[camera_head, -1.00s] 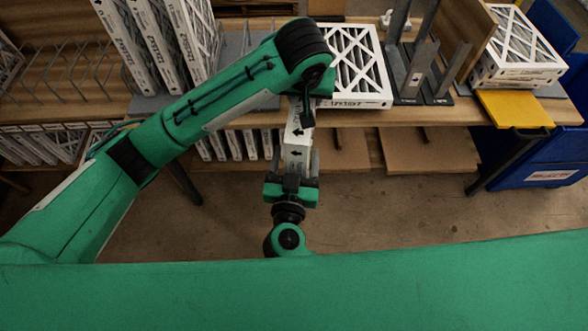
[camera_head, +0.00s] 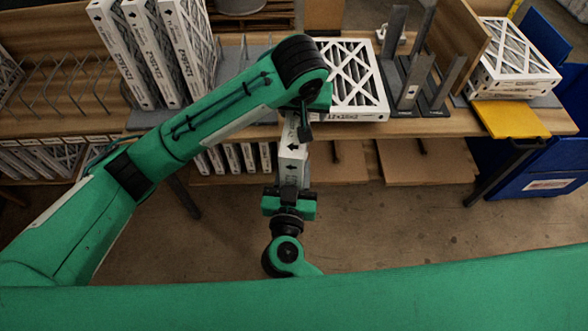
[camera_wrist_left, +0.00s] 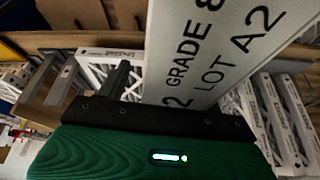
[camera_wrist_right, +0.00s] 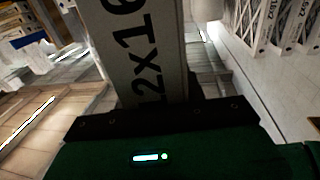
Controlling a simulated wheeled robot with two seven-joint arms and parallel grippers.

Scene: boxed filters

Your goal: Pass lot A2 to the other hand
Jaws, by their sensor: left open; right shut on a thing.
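The filter box lot A2 (camera_head: 292,158) is a narrow white carton with black arrows, hanging upright in front of the bench. The left wrist view shows its printed face (camera_wrist_left: 225,50) reading "LOT A2", and the right wrist view shows a face with large size digits (camera_wrist_right: 140,50). My right gripper (camera_head: 290,188) is shut on the carton's lower end from below. My left gripper (camera_head: 303,118) is open at its upper end; the left wrist hides part of the carton, and I cannot tell whether the fingers touch it.
White filters (camera_head: 150,50) stand in a rack at the left of the bench. A flat filter (camera_head: 352,75) lies just behind my left wrist. Grey upright dividers (camera_head: 412,80), stacked filters (camera_head: 515,65), a yellow plate (camera_head: 508,119) and a blue bin (camera_head: 545,165) are right. The floor in front is clear.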

